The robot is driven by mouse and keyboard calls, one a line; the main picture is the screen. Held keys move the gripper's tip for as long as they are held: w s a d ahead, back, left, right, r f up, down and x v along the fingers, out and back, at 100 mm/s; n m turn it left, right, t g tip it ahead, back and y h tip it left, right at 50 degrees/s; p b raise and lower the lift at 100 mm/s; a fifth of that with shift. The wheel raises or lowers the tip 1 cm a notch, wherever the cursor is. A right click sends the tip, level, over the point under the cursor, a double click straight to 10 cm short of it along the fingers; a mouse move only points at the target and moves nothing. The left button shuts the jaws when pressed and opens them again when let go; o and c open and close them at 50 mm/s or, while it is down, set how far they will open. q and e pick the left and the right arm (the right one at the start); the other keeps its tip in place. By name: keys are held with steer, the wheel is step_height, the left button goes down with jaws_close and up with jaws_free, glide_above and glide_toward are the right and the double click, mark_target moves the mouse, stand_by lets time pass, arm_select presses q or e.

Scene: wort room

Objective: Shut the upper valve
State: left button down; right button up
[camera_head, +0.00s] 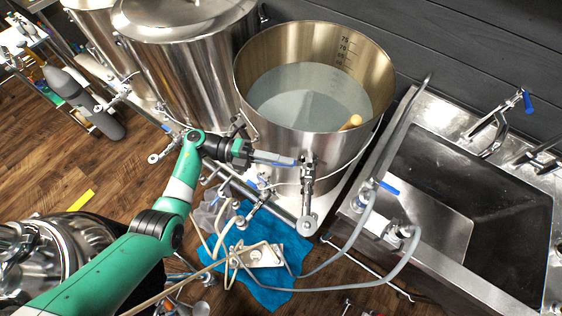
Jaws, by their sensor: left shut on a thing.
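My left gripper (296,160) reaches in from the left on my green arm. It is at the front wall of the open steel kettle (335,148), shut on the upper valve's handle. A bit of blue shows along the fingers, which hide most of the handle. The upper valve (308,172) is a steel fitting on the kettle's front, with pipework and a round gauge-like end (307,225) hanging below it. The exact angle of the handle is hard to tell. My right gripper is out of view.
A steel sink (470,200) with hoses stands at the right, with a blue-handled valve (388,187) on its near edge. More steel kettles (190,75) stand at the back left. Hoses and a small pump (262,256) lie over a blue cloth (272,290) below.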

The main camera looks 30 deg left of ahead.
arm_select(q)
steer(key=shift+f, duration=0.1)
steer(key=c, duration=1.2)
jaws_free()
steer(key=shift+w, duration=0.1)
steer(key=b+v, duration=0.2)
steer(key=v, duration=0.9)
steer(key=shift+a+b, duration=0.25)
steer(key=shift+b, duration=0.1)
